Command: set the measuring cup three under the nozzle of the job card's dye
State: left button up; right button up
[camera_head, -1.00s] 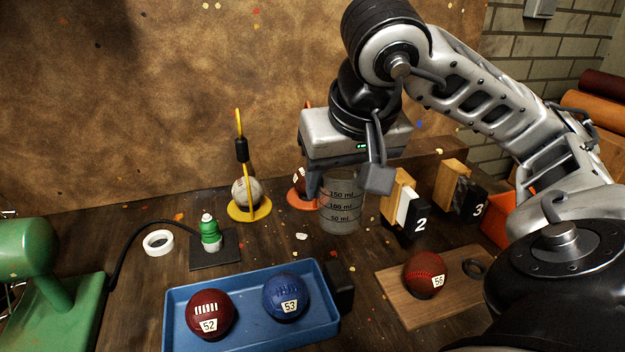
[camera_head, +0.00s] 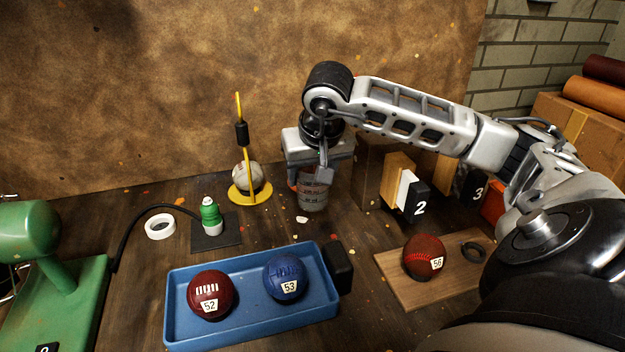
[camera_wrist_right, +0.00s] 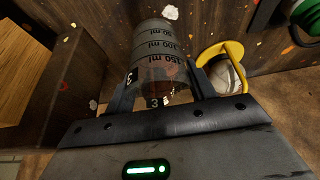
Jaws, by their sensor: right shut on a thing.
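The measuring cup three (camera_head: 313,197) is a clear grey cup with dark ml marks, at the back middle of the table. My right gripper (camera_head: 309,183) is shut on it from behind and above. In the right wrist view the cup (camera_wrist_right: 161,45) sits between the fingers of my right gripper (camera_wrist_right: 158,95), with a "3" label by its rim. Something reddish shows through or behind the cup; I cannot tell how far apart they are. No job card or dye nozzle can be clearly made out. My left gripper is not in view.
Wooden blocks with plates "2" (camera_head: 419,205) and "3" (camera_head: 475,192) stand to the right. A blue tray (camera_head: 180,335) with two balls and a board (camera_head: 395,277) with a red ball lie in front.

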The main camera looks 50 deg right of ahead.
jog(key=shift+f, duration=1.05)
jog(key=shift+f, duration=0.15)
jog(key=o, duration=1)
jog(key=shift+s, duration=0.1)
jog(key=shift+c, duration=0.2)
